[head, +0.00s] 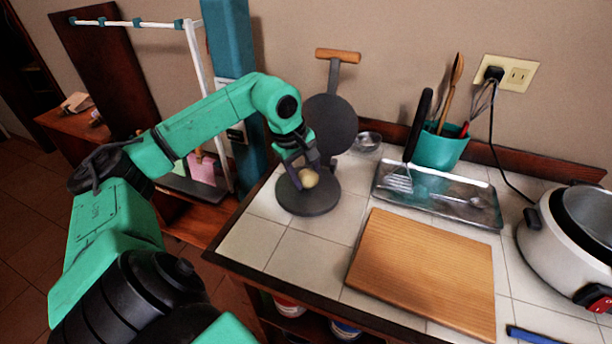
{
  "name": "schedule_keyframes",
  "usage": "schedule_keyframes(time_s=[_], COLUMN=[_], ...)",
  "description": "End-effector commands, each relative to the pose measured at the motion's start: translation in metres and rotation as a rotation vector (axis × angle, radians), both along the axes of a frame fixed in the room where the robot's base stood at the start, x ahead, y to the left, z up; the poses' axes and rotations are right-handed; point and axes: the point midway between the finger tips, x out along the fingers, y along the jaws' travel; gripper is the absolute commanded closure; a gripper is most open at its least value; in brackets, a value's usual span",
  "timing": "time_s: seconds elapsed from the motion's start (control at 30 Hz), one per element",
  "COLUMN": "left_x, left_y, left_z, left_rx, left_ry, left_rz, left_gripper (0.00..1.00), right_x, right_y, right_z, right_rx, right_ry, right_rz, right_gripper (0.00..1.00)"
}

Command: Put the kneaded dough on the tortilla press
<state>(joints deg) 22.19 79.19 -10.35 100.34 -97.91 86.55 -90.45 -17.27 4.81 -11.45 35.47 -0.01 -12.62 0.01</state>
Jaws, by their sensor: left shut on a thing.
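The dough (308,178) is a small pale yellow ball in the head view. My left gripper (305,176) is shut on it, with the fingers pointing down. It holds the dough over the round dark lower plate of the tortilla press (300,203). I cannot tell whether the dough touches the plate. The press stands open at the counter's left end, its round upper plate (331,122) raised behind and its wooden handle (338,56) up. My right gripper is not in view.
A wooden cutting board (424,275) lies right of the press. Behind it are a metal tray (437,196) with utensils, a small glass bowl (367,141) and a teal utensil holder (441,150). A white cooker (575,240) stands at the far right. Bare tiles lie in front of the press.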

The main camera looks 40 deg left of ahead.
Motion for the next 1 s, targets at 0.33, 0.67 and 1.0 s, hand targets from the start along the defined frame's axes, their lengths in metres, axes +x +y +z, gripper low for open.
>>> schedule_keyframes(time_s=[0.33, 0.67, 1.0], left_x=[0.0, 0.0, -0.017], left_y=[0.0, 0.0, 0.005], left_z=[-0.008, -0.006, 0.056], left_rx=[0.001, 0.0, 0.003], left_ry=[-0.001, 0.0, -0.008], left_rz=[0.0, 0.0, 0.002], left_gripper=[0.95, 0.11, 0.11], right_x=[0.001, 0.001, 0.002], right_y=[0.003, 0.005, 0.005], right_z=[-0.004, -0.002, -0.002], right_rx=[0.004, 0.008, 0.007], right_ry=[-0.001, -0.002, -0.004], right_rz=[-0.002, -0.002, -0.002], right_gripper=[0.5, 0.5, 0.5])
